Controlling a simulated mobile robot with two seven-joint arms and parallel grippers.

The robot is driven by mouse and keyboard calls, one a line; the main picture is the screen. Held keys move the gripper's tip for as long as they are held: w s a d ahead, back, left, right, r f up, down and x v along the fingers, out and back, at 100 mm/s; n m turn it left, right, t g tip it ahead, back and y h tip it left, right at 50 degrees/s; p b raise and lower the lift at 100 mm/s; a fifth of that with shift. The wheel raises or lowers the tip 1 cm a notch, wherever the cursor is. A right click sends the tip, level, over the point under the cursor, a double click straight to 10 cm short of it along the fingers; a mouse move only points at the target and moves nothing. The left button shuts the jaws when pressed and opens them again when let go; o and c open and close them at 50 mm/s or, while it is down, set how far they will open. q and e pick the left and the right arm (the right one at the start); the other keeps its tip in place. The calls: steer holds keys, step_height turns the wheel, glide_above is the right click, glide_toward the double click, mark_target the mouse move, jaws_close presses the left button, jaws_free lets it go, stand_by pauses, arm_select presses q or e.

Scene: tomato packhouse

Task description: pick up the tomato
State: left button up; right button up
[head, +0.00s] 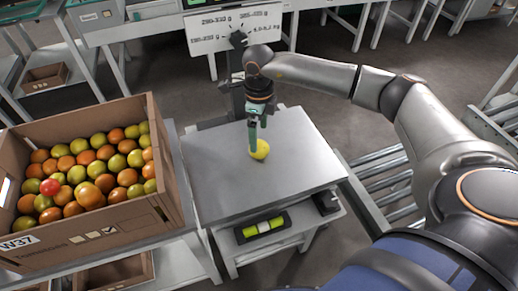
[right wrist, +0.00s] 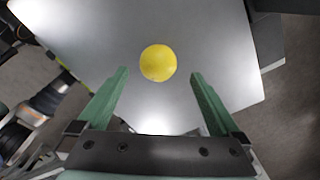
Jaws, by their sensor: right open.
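A single yellow tomato (head: 260,149) sits on the bare grey metal top of a small weighing table (head: 215,175). In the right wrist view the tomato (right wrist: 158,63) lies ahead of and between the green fingers of my right gripper (right wrist: 160,75). The fingers are apart and touch nothing that I can see. In the head view my right gripper (head: 253,140) points down over the table, its fingers partly in front of the tomato's left side. My left gripper is in neither view.
A cardboard box (head: 165,190) full of red, orange and green tomatoes stands left of the table. A sign (head: 232,30) with weight ranges stands behind it. A roller conveyor (head: 385,185) is on the right. The tabletop around the tomato is clear.

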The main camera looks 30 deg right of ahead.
mark_target(259, 143)
step_height(259, 143, down, 5)
steer(key=shift+s+f, duration=0.15)
steer(key=c, duration=0.9)
steer(key=shift+o, duration=0.2)
